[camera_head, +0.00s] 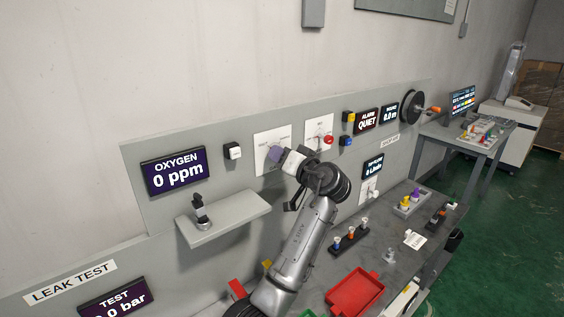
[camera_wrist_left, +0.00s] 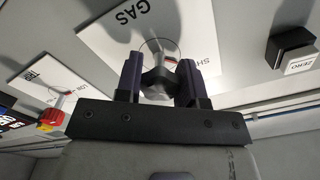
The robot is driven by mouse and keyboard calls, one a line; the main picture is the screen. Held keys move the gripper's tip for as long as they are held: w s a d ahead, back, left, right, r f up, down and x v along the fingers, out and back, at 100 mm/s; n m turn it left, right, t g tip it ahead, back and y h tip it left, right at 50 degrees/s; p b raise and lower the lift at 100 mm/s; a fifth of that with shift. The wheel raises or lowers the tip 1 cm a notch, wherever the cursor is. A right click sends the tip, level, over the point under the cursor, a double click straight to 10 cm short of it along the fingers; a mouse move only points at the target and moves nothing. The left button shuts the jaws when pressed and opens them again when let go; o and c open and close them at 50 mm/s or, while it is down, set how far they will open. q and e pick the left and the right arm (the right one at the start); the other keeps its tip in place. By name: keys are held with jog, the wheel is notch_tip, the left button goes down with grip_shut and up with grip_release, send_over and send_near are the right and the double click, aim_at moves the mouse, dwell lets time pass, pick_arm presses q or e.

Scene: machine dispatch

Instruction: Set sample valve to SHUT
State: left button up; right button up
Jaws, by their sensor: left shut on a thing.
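The sample valve is a round knob (camera_wrist_left: 158,78) with a dark grip on a white plate (camera_head: 267,137) on the grey panel. In the left wrist view the plate reads "GAS" and part of "SH". My left gripper (camera_head: 276,155) has purple fingertips and is in front of the plate. In the left wrist view its two fingers (camera_wrist_left: 159,80) stand on either side of the knob's grip, shut on it. In the head view the gripper hides the knob, so its exact pointing is hard to tell. My right gripper is not in view.
A second white plate (camera_head: 320,127) with a red knob (camera_head: 328,140) sits close to the right. A button (camera_head: 232,151) is left of the valve. A shelf (camera_head: 235,214) juts out below. The bench below holds a red tray (camera_head: 355,293) and small racks.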

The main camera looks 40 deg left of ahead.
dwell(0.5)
pick_arm(q)
jog(key=o, duration=0.9)
jog(key=shift+d, duration=0.1)
jog(key=b+v, duration=0.1)
jog(key=v, duration=1.2)
jog(key=shift+s+d, duration=0.15)
jog(key=shift+d, duration=0.2)
